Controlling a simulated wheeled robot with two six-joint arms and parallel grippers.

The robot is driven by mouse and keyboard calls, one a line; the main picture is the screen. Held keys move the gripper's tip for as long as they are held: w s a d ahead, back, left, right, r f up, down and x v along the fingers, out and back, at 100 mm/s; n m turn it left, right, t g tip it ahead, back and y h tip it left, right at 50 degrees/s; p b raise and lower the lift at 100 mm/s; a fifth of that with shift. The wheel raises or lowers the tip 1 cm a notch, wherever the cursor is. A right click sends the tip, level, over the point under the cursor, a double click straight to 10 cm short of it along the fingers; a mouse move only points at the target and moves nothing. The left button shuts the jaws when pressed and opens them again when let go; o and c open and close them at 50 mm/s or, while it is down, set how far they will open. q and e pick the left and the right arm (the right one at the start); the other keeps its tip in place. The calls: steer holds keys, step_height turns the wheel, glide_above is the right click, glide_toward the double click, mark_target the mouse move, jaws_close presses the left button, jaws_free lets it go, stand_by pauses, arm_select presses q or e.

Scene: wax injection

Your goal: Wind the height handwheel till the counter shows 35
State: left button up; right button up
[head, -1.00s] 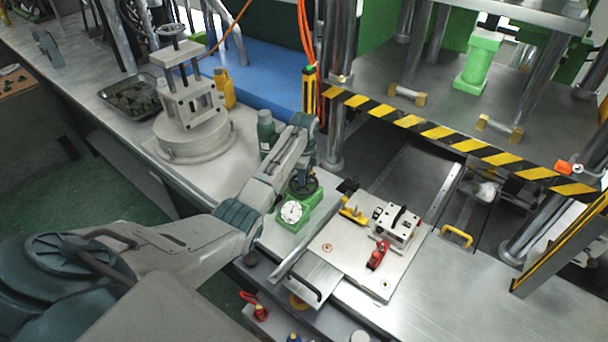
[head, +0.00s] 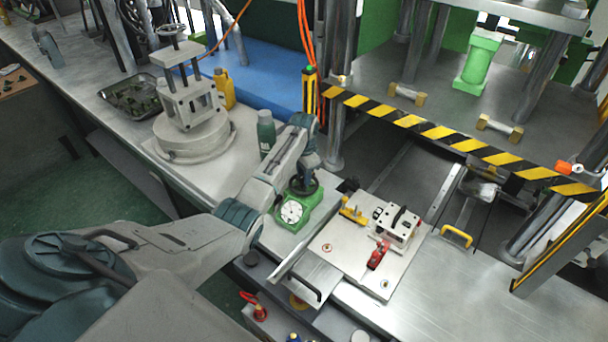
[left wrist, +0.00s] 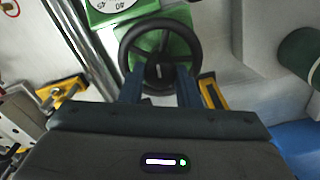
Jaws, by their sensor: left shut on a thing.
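The black height handwheel (left wrist: 189,31) sits on a green housing (left wrist: 148,42) in the left wrist view. In the head view the handwheel (head: 313,191) is partly hidden by my wrist. My left gripper (left wrist: 160,88) is shut on the handwheel, with one finger on each side of its near, central part; the exact contact is hard to see. The white round counter dial (head: 291,212) faces up on the green housing. In the left wrist view the dial (left wrist: 112,4) is cut off and shows 40 and 45 upside down. Its pointer reading cannot be made out. My right gripper is not in view.
A steel plate with a mould block (head: 396,224) and red clamp (head: 378,255) lies right of the dial. A striped yellow-black bar (head: 437,129) crosses the press front. Bare bench (head: 450,290) lies at the right.

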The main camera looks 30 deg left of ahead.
arm_select(q)
steer(key=shift+r+n, duration=0.15)
steer(key=shift+n, duration=0.45)
steer(key=shift+a+n, duration=0.1)
steer(key=shift+n, duration=0.2)
steer(key=shift+w, duration=0.1)
steer(key=o, duration=1)
